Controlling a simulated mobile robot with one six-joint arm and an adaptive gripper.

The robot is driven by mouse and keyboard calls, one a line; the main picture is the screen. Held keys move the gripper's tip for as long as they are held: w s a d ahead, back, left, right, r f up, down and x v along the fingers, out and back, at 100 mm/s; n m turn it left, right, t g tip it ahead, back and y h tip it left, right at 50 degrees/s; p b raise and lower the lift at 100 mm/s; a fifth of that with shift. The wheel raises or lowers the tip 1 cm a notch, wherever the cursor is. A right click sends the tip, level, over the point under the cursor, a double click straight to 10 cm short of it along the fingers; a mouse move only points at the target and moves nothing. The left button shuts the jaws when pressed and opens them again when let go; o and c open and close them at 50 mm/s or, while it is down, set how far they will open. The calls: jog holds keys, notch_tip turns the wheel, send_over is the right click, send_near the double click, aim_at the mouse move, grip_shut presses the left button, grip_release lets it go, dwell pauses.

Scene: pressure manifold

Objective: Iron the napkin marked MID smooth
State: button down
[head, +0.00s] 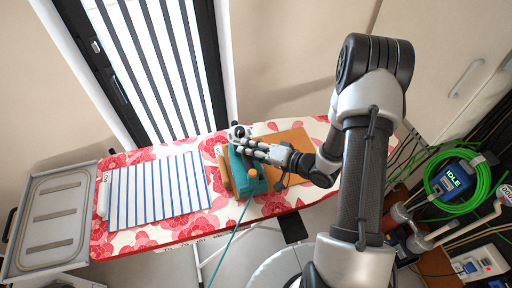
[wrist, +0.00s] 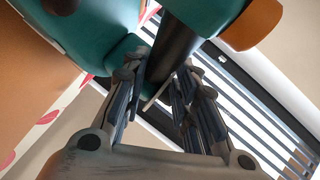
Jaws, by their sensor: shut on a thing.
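A white napkin with blue stripes (head: 158,192) lies on the left part of the ironing board; no MID mark is legible on it. A small white tag or roll (head: 103,195) sits at its left edge. A teal iron (head: 240,180) with an orange knob stands right of the napkin, by the tan pad. My gripper (head: 250,150) is shut on the iron's dark handle, which shows between the fingers in the wrist view (wrist: 172,58). The iron's soleplate is mostly hidden, so I cannot tell whether it touches the pad.
The ironing board (head: 140,237) has a red floral cover. A tan pad (head: 300,141) lies on its right part. A grey metal tray (head: 45,222) stands at the left. A teal cord (head: 226,245) hangs over the front edge. A blue device reading IDLE (head: 450,180), hoses and cables crowd the right.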

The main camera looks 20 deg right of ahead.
jog(key=shift+a, duration=0.65)
jog(key=shift+w+d, duration=0.1)
jog(key=shift+w, duration=2.1)
jog(key=shift+w+d, duration=0.1)
jog(key=shift+d, duration=0.3)
jog(key=shift+d+p, duration=0.7)
jog(key=shift+d, duration=2.5)
jog(key=p, duration=0.7)
send_near(246, 137)
jog(key=shift+w+r, duration=0.65)
jog(key=shift+r, duration=0.15)
jog(key=shift+w+r, duration=0.6)
jog(key=shift+r, duration=0.25)
jog(key=shift+f, duration=0.1)
